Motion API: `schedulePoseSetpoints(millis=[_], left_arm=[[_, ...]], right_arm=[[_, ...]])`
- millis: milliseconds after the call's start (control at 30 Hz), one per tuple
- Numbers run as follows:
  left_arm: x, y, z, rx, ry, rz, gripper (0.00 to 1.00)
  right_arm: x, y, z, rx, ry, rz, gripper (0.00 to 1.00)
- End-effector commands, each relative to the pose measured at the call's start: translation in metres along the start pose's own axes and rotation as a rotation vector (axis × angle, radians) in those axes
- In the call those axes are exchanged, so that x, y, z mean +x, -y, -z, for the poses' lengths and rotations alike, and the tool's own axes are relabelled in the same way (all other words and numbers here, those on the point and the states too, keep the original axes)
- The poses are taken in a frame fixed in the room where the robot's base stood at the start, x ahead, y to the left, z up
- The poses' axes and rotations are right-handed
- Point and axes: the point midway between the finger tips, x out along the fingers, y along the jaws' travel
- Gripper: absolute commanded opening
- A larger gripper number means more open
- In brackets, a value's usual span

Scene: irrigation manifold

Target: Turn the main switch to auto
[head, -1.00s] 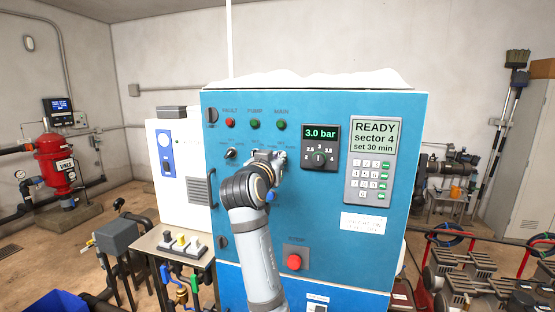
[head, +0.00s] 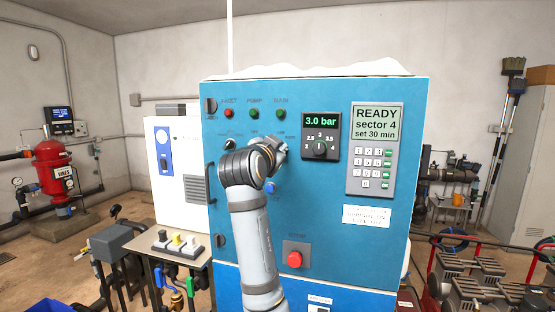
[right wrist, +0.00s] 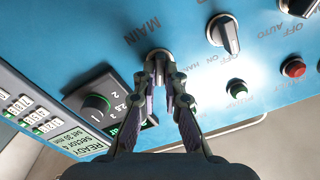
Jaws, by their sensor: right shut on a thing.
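The main switch (right wrist: 158,54) is a small knob on the blue panel (head: 330,215), beside the printed word MAIN in the right wrist view. My right gripper (right wrist: 160,78) has its fingers closed around the knob, and they hide most of it. The knob's pointer direction cannot be told. In the head view my right gripper (head: 275,148) reaches the panel's upper middle, and my own wrist covers the switch. My left gripper is not in view.
A pressure dial (head: 320,149) under a 3.0 bar display and a keypad unit (head: 374,150) sit right of the gripper. Another selector knob (right wrist: 223,32) is close by in the wrist view. A red stop button (head: 294,259) is below.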

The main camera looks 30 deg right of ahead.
Motion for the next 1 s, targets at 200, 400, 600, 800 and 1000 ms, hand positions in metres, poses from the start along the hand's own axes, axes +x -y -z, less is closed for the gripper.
schedulePoseSetpoints(millis=[200,400,600,800,1000], left_arm=[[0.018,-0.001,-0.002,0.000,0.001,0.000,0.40],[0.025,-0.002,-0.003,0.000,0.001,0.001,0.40],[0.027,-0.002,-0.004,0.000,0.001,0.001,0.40],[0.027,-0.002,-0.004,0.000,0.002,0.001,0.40],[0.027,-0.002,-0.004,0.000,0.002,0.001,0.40]], right_arm=[[0.000,-0.002,-0.003,0.136,0.001,0.001,0.00],[0.000,-0.001,-0.002,0.217,0.001,0.000,0.00],[0.000,-0.001,-0.001,0.254,0.002,0.000,0.00],[0.000,0.000,0.000,0.263,0.001,0.001,0.00],[0.000,0.000,0.000,0.263,0.001,0.002,0.00]])
